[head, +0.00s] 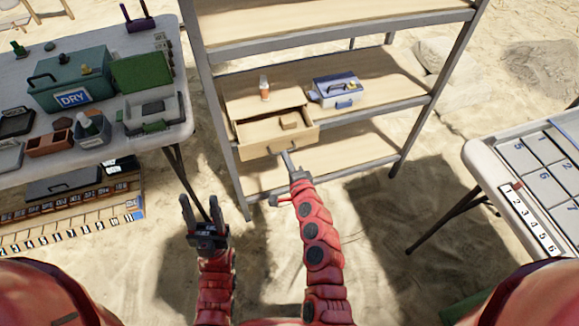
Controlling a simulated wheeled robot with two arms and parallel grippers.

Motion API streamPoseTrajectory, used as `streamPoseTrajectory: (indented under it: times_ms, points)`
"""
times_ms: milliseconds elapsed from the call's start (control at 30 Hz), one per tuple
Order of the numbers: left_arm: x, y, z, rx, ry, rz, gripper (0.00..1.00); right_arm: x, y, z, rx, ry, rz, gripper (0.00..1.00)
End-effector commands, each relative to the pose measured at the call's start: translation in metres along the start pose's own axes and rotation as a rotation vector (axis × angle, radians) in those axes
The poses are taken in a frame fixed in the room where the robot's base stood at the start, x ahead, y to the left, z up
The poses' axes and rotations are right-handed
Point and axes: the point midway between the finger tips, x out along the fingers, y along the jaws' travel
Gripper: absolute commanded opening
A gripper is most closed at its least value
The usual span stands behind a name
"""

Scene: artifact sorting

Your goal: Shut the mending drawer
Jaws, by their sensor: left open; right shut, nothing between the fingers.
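The mending drawer (254,147) is a light wooden drawer in a box on the middle shelf of the rack. It stands pulled out toward me, with a small brown block (291,120) inside. My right gripper (287,156) is shut and empty, with its tip close to the drawer's front near the handle. I cannot tell whether it touches. My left gripper (201,205) is open and empty, low in front of the rack and left of my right arm.
A small orange-and-white bottle (264,88) stands on the drawer box. A grey-blue case (337,89) sits right of it on the shelf (385,83). A cluttered table (165,60) stands at left, with a green box (75,85). A table with numbered panels (480,155) stands at right.

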Motion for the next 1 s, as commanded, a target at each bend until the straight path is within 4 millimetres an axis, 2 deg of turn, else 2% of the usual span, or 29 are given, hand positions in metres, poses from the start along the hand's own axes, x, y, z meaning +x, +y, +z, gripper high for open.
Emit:
streamPoseTrajectory:
  times_ms: [33,200,433,600,1000]
  points:
    - [-0.002,0.0,0.0,0.0,0.0,0.0,0.5,0.014,-0.005,-0.001,0.0,-0.001,-0.004,0.0]
    - [-0.006,0.0,0.001,0.0,0.0,0.0,0.5,0.053,-0.011,-0.001,-0.002,-0.002,-0.001,0.0]
    - [-0.011,0.001,0.002,0.0,0.0,0.0,0.5,0.091,-0.02,-0.001,-0.002,-0.003,-0.002,0.0]
    - [-0.012,0.001,0.002,0.0,0.0,0.0,0.5,0.102,-0.023,-0.002,-0.004,-0.001,-0.001,0.0]
    - [-0.011,0.001,0.002,0.0,0.0,0.0,0.5,0.103,-0.028,-0.003,-0.004,0.001,-0.008,0.0]
